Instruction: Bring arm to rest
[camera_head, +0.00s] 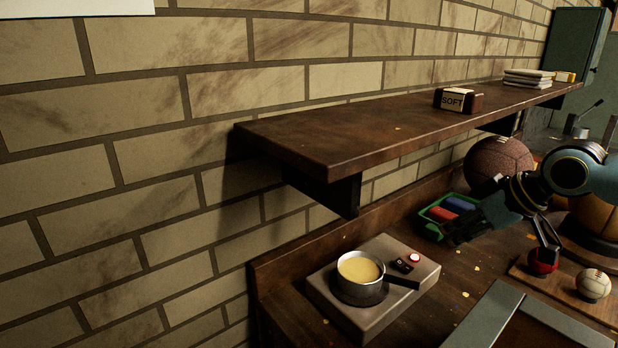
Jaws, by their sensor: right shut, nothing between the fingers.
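My right arm comes in from the right edge. Its dark right gripper (456,232) points down and to the left above the workbench. It is shut and empty, and it overlaps the green tray (432,214) behind it in the picture. I cannot tell how high it is above the bench. My left gripper is not in view.
A wooden shelf (350,136) with a SOFT block (457,100) juts out above the bench. A pot (360,289) stands on a hotplate (413,252). A dark red ball (543,262) and a pale ball (593,284) sit on a board at right. A brown ball (497,160) is behind my gripper. A grey-edged frame (490,315) lies in front.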

